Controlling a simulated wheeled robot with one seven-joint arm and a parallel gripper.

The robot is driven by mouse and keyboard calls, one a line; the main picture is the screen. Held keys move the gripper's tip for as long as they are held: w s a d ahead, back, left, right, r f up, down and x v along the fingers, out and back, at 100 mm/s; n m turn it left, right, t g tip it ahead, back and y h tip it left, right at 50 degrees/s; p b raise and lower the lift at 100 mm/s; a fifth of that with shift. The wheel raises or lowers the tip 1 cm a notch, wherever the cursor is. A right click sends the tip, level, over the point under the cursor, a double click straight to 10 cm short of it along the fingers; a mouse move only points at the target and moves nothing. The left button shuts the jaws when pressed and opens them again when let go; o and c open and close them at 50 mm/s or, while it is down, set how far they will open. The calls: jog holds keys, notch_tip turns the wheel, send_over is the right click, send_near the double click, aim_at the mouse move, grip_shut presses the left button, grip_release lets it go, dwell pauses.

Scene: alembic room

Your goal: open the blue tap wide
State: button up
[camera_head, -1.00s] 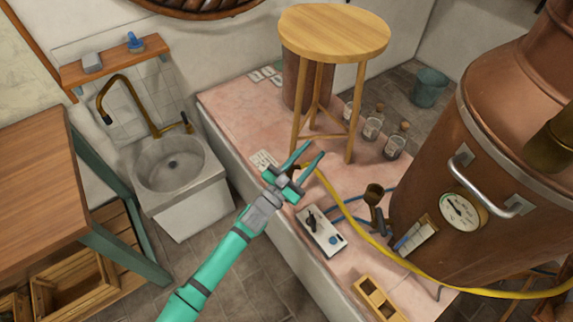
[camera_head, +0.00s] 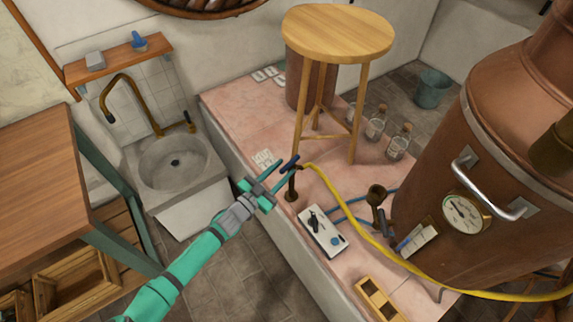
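The blue tap (camera_head: 291,163) has a dark blue lever handle on top of a thin brass post (camera_head: 291,190) that stands on the pink tiled platform. A yellow hose begins beside it. My teal gripper (camera_head: 287,168) reaches in from the lower left with its two fingers apart. Its fingertips are at the handle in the picture, partly overlapping it. I cannot tell whether they touch it. Nothing is held between the fingers.
A white control box (camera_head: 323,232) with a blue knob sits just below the post. A wooden stool (camera_head: 336,34) stands behind, and a copper still (camera_head: 470,150) fills the right. The yellow hose (camera_head: 350,220) runs right. A stone sink (camera_head: 172,162) is at the left.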

aim_at(289, 163)
jog(key=shift+w+d, duration=0.75)
jog(key=shift+d, duration=0.35)
jog(key=shift+w+d, duration=0.15)
jog(key=shift+w, duration=0.3)
grip_shut()
jog(key=shift+w+m+g+h, duration=0.15)
jog(key=shift+m+g+h, duration=0.65)
grip_release()
